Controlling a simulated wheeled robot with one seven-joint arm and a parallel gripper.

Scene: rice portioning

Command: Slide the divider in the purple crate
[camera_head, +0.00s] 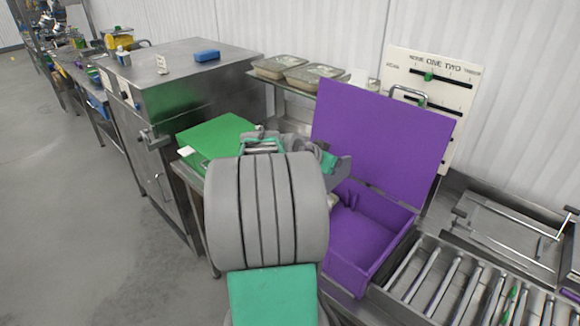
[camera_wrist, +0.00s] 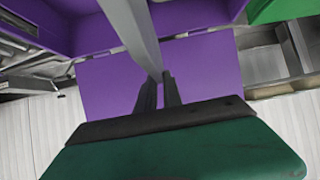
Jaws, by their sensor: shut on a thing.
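The purple crate (camera_head: 368,277) stands right of my arm with its tall lid (camera_head: 385,130) raised at the back. Its floor is bare in the part I see; my arm hides its left side. In the wrist view, crate (camera_wrist: 205,14) and lid (camera_wrist: 108,85) show as purple faces. My gripper (camera_wrist: 160,84) is shut on the end of a thin grey bar (camera_wrist: 133,28), likely the divider seen nearly edge-on. The bar runs up across the crate in that view; its far end is cut off. In the head view my wrist hides the fingertips and the bar.
Food trays (camera_head: 315,75) sit on a shelf behind. A roller conveyor (camera_head: 470,290) runs at right. A white slider panel (camera_head: 440,65) stands behind the lid.

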